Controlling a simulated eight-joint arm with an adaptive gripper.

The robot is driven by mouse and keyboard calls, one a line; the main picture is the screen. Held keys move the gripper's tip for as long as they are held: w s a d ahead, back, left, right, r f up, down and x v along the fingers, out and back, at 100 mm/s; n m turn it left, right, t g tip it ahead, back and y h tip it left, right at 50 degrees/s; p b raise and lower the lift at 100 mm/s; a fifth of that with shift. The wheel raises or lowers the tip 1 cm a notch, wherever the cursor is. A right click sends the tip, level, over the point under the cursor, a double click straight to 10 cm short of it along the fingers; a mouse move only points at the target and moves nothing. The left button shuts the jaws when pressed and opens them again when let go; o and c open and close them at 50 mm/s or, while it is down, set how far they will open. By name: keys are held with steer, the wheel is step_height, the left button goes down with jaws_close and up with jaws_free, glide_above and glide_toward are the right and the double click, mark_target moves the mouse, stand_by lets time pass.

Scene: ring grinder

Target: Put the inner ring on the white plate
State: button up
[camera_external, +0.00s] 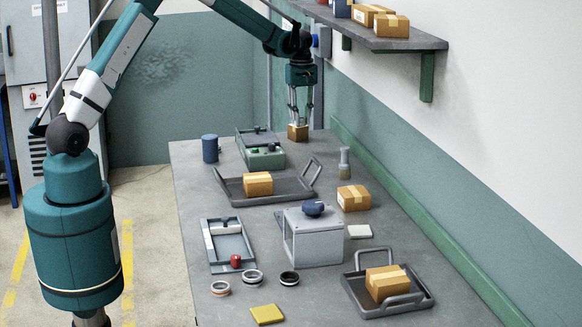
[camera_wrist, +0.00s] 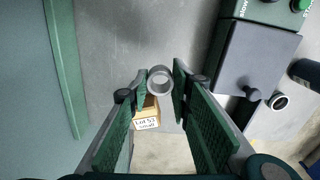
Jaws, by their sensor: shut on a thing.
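The white plate (camera_external: 359,231) lies flat and bare on the right of the table. Three other rings lie near the front: a left ring (camera_external: 220,288), a middle ring (camera_external: 252,277) and a dark ring (camera_external: 289,277).
The small box (camera_external: 298,132) shows beneath the ring in the wrist view (camera_wrist: 147,113). A green machine (camera_external: 262,150), a tray with a box (camera_external: 238,198), a grey housing (camera_external: 315,240) and a second tray (camera_external: 400,304) stand on the table. A shelf (camera_external: 400,43) overhangs the right.

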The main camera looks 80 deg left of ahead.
steer(key=w+d+m, duration=0.1)
steer(key=d+m, duration=0.1)
steer(key=d, duration=1.4)
steer(key=w+d+m, duration=0.1)
steer(key=d, duration=1.6)
steer(key=w+d+m+b, duration=0.1)
steer(key=d+m, duration=0.1)
steer(key=d, duration=1.4)
steer(key=shift+w+d+r+m, duration=0.15)
steer(key=shift+w+r+m, duration=0.15)
steer(key=shift+w+r, duration=0.1)
steer(key=s+d+n+p, duration=0.1)
steer(key=s+d+n, duration=0.2)
steer(key=d, duration=1.7)
steer(key=shift+s+d+r+p, duration=0.15)
steer(key=shift+s+r+p, duration=0.2)
steer(key=shift+s+p, duration=0.1)
glide_above(360, 230)
steer(key=shift+f, duration=3.15)
steer(key=shift+f, duration=0.1)
steer(key=shift+f, duration=1.75)
